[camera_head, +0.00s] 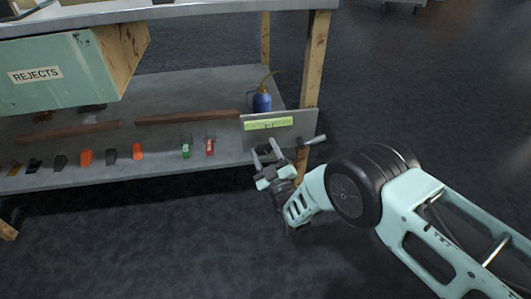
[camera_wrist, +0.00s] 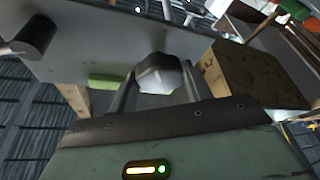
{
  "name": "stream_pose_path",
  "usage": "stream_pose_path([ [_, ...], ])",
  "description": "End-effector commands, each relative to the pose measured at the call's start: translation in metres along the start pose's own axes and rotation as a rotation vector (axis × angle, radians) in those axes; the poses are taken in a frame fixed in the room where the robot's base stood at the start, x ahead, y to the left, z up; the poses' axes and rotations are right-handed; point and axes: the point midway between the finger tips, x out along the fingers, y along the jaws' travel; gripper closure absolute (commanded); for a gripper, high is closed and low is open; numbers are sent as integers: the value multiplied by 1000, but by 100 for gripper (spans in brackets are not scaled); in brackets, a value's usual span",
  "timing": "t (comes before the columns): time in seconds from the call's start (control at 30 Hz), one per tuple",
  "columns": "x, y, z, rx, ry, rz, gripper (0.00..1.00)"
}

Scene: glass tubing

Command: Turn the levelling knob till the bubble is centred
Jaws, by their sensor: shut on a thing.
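A grey metal plate (camera_head: 292,136) is at the right end of the bench, by the wooden leg. A yellow-green bubble vial (camera_head: 268,124) runs along it; the bubble is too small to make out. The vial shows as a green strip in the wrist view (camera_wrist: 106,82). My gripper (camera_head: 266,152) reaches the plate's lower left part. In the wrist view a grey faceted knob (camera_wrist: 159,74) sits between my two fingers, and my gripper (camera_wrist: 158,88) is shut on it. In the head view the knob cannot be made out behind the fingers.
A lever with a dark grip (camera_wrist: 36,36) sticks out from the plate; it shows right of my gripper in the head view (camera_head: 316,140). A blue oil can (camera_head: 262,102) stands behind the plate. Several small coloured parts line the lower shelf (camera_head: 60,143). A green REJECTS bin (camera_head: 75,92) hangs above.

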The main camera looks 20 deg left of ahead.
Motion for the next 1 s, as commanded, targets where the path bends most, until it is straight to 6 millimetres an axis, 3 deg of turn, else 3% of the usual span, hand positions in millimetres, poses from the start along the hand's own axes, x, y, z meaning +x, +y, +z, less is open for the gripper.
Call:
stream_pose_path([
  [0.5, -1, 0, 2, 20, -4, 7, 74],
  [0.53, -1, 0, 2, 19, -4, 7, 48],
  [0.6, -1, 0, 2, 19, -4, 7, 30],
  [1.0, -7, 0, 0, 19, -2, 7, 30],
])
